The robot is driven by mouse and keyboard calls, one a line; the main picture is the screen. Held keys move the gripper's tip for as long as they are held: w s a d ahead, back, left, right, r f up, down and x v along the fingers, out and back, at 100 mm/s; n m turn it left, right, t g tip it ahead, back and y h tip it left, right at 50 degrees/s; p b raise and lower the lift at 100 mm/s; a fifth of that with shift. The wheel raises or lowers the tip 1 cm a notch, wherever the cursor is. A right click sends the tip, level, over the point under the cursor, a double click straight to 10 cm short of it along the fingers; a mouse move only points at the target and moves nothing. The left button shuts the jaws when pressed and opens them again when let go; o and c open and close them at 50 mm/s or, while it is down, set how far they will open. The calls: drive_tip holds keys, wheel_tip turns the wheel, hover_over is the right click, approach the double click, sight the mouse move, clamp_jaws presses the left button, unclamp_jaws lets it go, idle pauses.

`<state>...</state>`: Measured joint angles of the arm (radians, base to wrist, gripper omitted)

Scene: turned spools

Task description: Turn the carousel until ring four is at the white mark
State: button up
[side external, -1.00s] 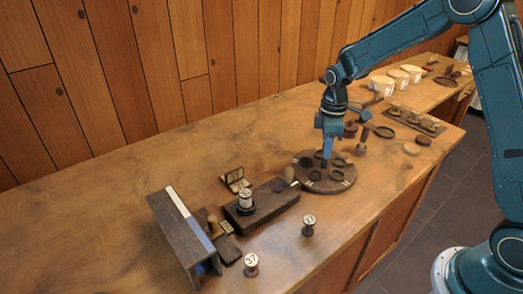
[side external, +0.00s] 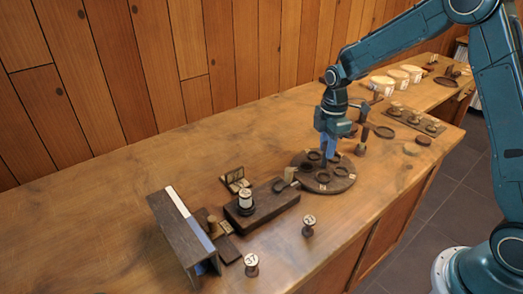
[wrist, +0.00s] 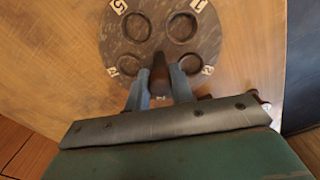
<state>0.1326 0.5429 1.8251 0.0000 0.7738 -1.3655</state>
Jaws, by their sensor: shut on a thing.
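The carousel (side external: 312,184) is a dark round disc on the bench, with several shallow rings on it and small pale number tags near its rim. In the wrist view the carousel (wrist: 150,50) fills the top; one tag (wrist: 120,7) looks like a 5, and the others are hard to read. My gripper (side external: 331,154) is low over the disc's far part. In the wrist view my gripper (wrist: 160,80) is shut on a dark upright peg (wrist: 160,62) on the disc. I cannot make out which ring is four, nor pick out the white mark for certain.
Left of the carousel, a dark block (side external: 272,203) bears a labelled spool (side external: 245,198). Two more spools (side external: 309,222) (side external: 251,262) stand near the front edge. A dark upright panel (side external: 182,240) is at the left. Behind are a spool tray (side external: 415,120) and pale drums (side external: 395,78).

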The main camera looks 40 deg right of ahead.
drive_tip(key=n, duration=0.3)
drive_tip(key=shift+n, duration=2.4)
drive_tip(key=n, duration=0.4)
drive_tip(key=shift+n, duration=2)
drive_tip(key=o, duration=0.8)
